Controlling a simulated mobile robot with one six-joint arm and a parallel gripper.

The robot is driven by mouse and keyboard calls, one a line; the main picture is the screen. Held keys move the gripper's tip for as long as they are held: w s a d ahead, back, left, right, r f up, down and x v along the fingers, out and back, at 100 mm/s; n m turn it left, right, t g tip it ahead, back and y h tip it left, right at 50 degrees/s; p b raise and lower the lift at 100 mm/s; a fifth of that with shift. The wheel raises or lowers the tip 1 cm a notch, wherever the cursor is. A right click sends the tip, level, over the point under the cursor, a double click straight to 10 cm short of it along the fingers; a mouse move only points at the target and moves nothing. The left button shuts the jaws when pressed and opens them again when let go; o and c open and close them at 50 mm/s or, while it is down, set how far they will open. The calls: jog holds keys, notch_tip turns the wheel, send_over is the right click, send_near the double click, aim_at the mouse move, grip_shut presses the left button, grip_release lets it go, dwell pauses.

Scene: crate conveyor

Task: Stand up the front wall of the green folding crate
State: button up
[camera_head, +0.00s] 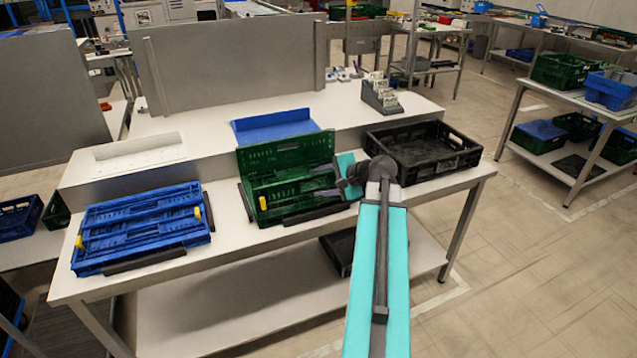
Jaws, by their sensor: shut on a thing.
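The green folding crate (285,152) is on the white table, in the middle of the camera_head view. Its back wall stands upright. Other green panels (278,192) lie low inside its footprint, in front of the back wall. My gripper (323,181) reaches in from the right, its grey fingers pointing left over these low panels. It is shut on a green panel of the crate, seemingly the front wall, which looks low and not upright. The exact contact is too small to see clearly, and my gripper and wrist partly cover the crate's right end.
A folded blue crate (142,226) with yellow latches lies to the left. An open black crate (422,150) stands right, close behind my wrist. A blue panel (276,126) lies on the raised shelf behind. A grey card holder (381,96) stands at the back right.

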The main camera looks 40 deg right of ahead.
jog(key=shift+s+a+f, duration=0.1)
jog(key=shift+s+f, duration=0.05)
jog(key=shift+f, duration=0.1)
jog(key=s+r+b, duration=0.2)
jog(key=s+b, duration=0.1)
jog(key=s, duration=0.7)
jog(key=shift+d+r, duration=0.25)
jog(key=shift+d, duration=0.2)
dwell(1.5)
jog(key=shift+s+d+r+b, duration=0.15)
jog(key=shift+s+b, duration=0.5)
jog(key=shift+b, duration=0.7)
jog(key=shift+s+a+r+b, duration=0.1)
jog(key=shift+s+b, duration=0.55)
jog(key=shift+b, duration=0.7)
jog(key=s, duration=0.1)
jog(key=s+b, duration=0.1)
jog(key=shift+s+d+r, duration=0.1)
jog(key=shift+s+r, duration=0.2)
jog(key=shift+r, duration=0.05)
